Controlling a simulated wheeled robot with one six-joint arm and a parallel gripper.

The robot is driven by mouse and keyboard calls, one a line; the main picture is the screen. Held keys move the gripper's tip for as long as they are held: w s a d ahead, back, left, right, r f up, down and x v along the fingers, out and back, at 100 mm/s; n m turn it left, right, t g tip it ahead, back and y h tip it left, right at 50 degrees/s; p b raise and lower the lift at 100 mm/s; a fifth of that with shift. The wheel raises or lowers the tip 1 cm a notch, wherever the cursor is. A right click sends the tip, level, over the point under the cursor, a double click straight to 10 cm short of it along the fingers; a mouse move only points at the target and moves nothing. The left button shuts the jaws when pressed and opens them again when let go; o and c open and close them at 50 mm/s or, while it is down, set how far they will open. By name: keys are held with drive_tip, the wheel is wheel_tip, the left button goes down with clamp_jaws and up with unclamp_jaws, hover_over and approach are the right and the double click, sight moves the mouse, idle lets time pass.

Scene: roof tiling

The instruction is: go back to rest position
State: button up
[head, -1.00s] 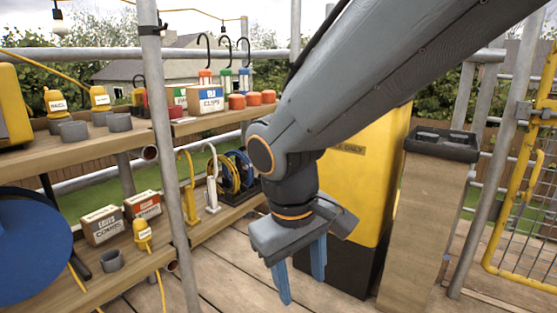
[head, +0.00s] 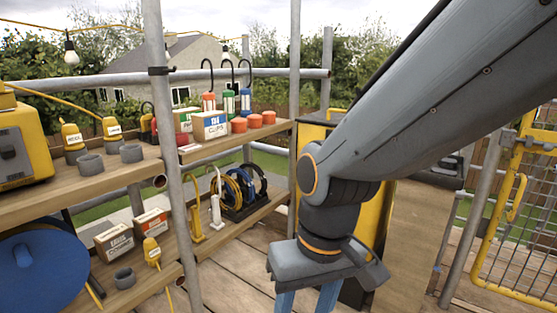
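My gripper (head: 305,302) hangs at the lower middle of the head view, pointing down over the plank floor. Its two blue fingers are apart, with floor showing between them. The fingertips are cut off by the bottom edge. I see nothing held in the visible part. My grey arm reaches in from the upper right.
Wooden shelves (head: 115,182) on the left hold boxes, cups, yellow plugs and hooked tools. A scaffold pole (head: 172,150) stands before them. A yellow bin (head: 377,228) is partly hidden behind my arm. A yellow mesh gate (head: 500,250) is at right. Plank floor between is clear.

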drive_tip(key=s+d+r+m+h+p, duration=0.1)
drive_tip(key=d+r+m+p, duration=0.3)
drive_tip(key=d+r+p, duration=1.1)
drive_tip(key=shift+s+d+r+p, duration=0.35)
drive_tip(key=shift+r+p, duration=1.3)
drive_tip(key=shift+p, duration=2.5)
drive_tip(key=shift+s+a, duration=0.1)
